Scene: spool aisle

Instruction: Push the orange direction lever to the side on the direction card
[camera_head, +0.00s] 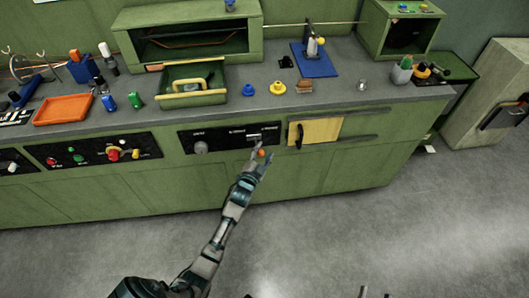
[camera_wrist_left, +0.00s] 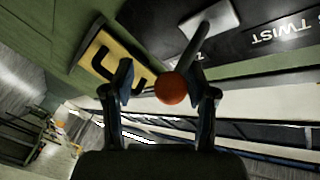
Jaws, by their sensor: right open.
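The direction card (camera_head: 222,141) is a black panel on the green cabinet front, with a round grey knob at its left end. The direction lever's orange ball (camera_head: 261,153) shows at its right part. In the left wrist view, the orange ball (camera_wrist_left: 171,88) sits on a dark shaft rising from a pale plate (camera_wrist_left: 213,18). My left gripper (camera_head: 260,158) is at the lever; in its wrist view the fingers (camera_wrist_left: 160,80) are apart with the ball between them, nearer the right finger. Contact cannot be told. Only the fingertips of my right gripper (camera_head: 375,293) show, apart, at the bottom edge.
A yellow panel (camera_head: 318,131) with a dark handle is just right of the card. Another black panel (camera_head: 95,151) with red, green and yellow controls is to the left. The grey worktop (camera_head: 220,108) above holds trays and small items. The floor in front is clear.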

